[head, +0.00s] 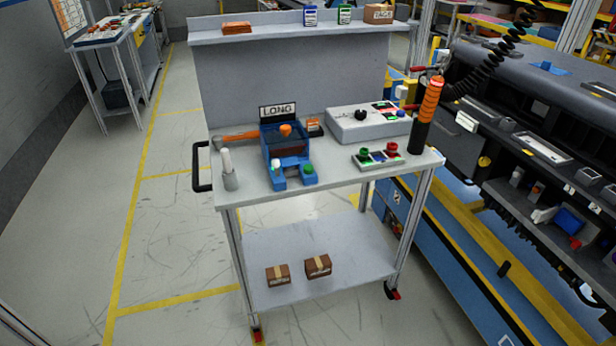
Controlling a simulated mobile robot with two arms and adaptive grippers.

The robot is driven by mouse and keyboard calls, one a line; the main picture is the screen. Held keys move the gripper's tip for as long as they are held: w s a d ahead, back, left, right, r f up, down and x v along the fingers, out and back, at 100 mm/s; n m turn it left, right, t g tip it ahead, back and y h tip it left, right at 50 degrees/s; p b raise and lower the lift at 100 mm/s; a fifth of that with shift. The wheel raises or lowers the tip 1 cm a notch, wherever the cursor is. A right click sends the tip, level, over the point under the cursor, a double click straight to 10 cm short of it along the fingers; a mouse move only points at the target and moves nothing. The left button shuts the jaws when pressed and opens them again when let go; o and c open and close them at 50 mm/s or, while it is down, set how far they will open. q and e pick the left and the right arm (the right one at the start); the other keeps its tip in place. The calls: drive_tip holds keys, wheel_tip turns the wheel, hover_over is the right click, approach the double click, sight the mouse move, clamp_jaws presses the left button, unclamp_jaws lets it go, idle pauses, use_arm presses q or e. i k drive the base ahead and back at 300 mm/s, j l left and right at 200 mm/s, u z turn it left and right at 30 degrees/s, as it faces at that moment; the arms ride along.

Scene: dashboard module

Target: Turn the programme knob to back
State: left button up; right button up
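A black knob (360,115) sits on top of a grey control box (345,131) at the right of the cart's worktop; I take it for the programme knob. Its pointing direction is too small to tell. Small coloured markings or buttons (384,108) are beside it on the box. Neither of my grippers is in view.
The worktop (335,187) also holds a blue fixture (286,147) with a "LONG" sign, a panel with green and red buttons (377,157) and a white-topped cylinder (228,168). Floor at left is clear.

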sight(360, 114)
drive_tip(key=u, duration=0.35)
drive_tip(key=i+l+u, duration=0.1)
drive_tip(key=l+u, duration=0.25)
drive_tip(key=i+l+u, duration=0.1)
drive_tip(key=u, duration=0.25)
drive_tip(key=l+u, duration=0.35)
